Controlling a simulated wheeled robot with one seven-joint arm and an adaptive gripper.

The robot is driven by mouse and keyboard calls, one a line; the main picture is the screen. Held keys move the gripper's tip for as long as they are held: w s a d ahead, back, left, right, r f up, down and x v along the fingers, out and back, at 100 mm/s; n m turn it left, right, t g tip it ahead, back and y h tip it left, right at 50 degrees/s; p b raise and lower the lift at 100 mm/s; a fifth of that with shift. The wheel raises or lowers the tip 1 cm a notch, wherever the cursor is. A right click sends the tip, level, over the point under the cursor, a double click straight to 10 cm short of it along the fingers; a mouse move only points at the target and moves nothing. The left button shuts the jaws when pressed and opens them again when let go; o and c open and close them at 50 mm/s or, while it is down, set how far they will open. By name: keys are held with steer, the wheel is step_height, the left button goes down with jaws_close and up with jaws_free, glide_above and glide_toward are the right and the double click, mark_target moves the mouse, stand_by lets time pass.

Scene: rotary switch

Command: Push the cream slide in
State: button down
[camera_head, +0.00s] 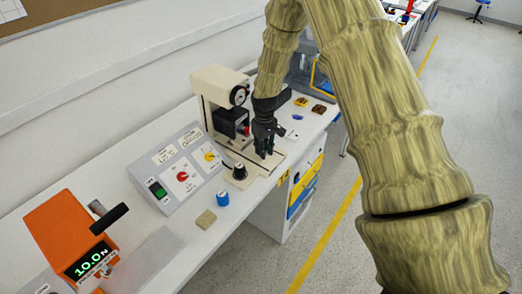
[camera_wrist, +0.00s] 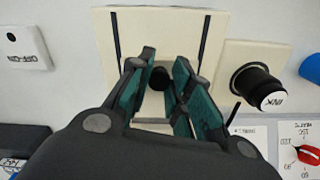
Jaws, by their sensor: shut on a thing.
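The cream slide (camera_head: 273,169) is a flat plate at the base of a cream bench machine (camera_head: 219,88). In the wrist view the slide (camera_wrist: 125,30) lies below my fingers, with dark rails along its sides. A round dark knob (camera_wrist: 158,76) stands between my fingers. My gripper (camera_head: 264,153) points down at the slide and is shut on this knob; its green-padded fingers (camera_wrist: 164,66) lie on either side of it. The fingers hide part of the slide and of the knob in the head view.
A black knob labelled INK (camera_head: 239,171) stands on a cream block beside the slide. A control panel (camera_head: 180,167) with a red dial, a blue cap (camera_head: 222,198) and an orange device (camera_head: 72,237) stand further left. Small items lie behind my gripper. The bench front edge is close.

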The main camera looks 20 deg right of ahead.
steer(key=c, duration=1.3)
jaws_free()
steer(key=shift+r, duration=0.1)
step_height(320, 180, up, 12)
